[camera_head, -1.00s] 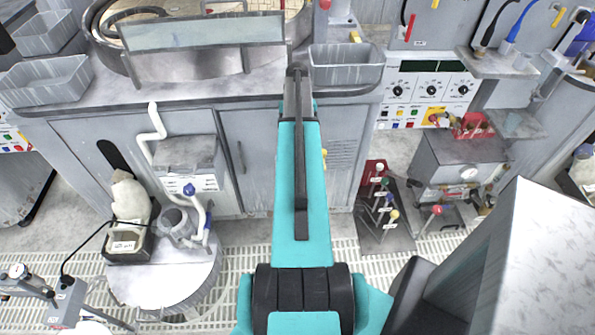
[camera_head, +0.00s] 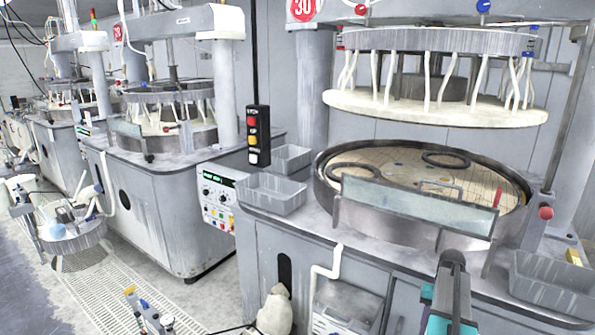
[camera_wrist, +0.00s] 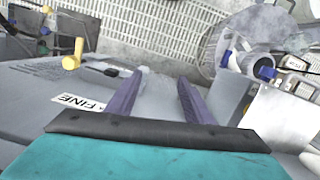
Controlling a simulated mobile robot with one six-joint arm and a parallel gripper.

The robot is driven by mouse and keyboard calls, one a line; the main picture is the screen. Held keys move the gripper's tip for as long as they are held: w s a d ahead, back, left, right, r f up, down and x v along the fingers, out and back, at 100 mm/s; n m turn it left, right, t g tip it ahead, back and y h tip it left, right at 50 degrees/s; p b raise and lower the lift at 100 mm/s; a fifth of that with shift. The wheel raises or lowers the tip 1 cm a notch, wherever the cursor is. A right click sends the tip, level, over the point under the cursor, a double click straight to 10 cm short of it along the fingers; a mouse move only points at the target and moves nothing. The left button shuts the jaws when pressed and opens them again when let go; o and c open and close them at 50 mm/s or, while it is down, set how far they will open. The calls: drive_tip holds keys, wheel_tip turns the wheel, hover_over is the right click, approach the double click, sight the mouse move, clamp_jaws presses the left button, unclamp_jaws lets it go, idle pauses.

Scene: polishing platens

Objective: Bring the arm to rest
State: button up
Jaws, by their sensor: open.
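My gripper (camera_wrist: 158,95) shows in the wrist view. Its two dark purple-grey fingers stand apart with nothing between them. Behind the fingers is a grey surface with a label reading FINE (camera_wrist: 78,103). I cannot tell whether the fingers touch that surface. In the head view only a teal and dark part of my arm (camera_head: 450,300) shows at the lower right, in front of the near polishing machine. The gripper itself is out of that view.
The near machine's round platen (camera_head: 420,185) has two dark rings on it, below a raised white upper plate (camera_head: 435,108). Grey bins (camera_head: 270,193) and (camera_head: 550,285) sit on its top. A button pendant (camera_head: 258,135) hangs left of it. Grated floor (camera_head: 110,290) lies at lower left.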

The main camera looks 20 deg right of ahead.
drive_tip(key=a+f+n+g+b, duration=0.1)
drive_tip(key=a+f+n, duration=0.1)
drive_tip(key=a+f, duration=1)
drive_tip(key=a+f+n+g+b, duration=0.1)
drive_tip(key=a+f+n, duration=0.1)
drive_tip(key=a+f, duration=0.95)
drive_tip(key=s+a+f+n+g, duration=0.1)
drive_tip(key=s+a+f, duration=0.2)
drive_tip(key=s+a, duration=0.3)
drive_tip(key=s+a+f+n+b, duration=0.1)
drive_tip(key=s+a+f+n, duration=0.1)
drive_tip(key=s+a, duration=0.4)
drive_tip(key=s+a+f+n+g+h, duration=0.1)
drive_tip(key=s+a+f+n, duration=0.1)
drive_tip(key=s+a+f, duration=0.2)
drive_tip(key=s+a, duration=0.3)
drive_tip(key=a, duration=0.5)
drive_tip(key=shift+a+f+g, duration=0.25)
drive_tip(key=shift+g, duration=0.05)
drive_tip(key=c, duration=0.4)
drive_tip(key=shift+w, duration=0.1)
drive_tip(key=shift+a, duration=0.1)
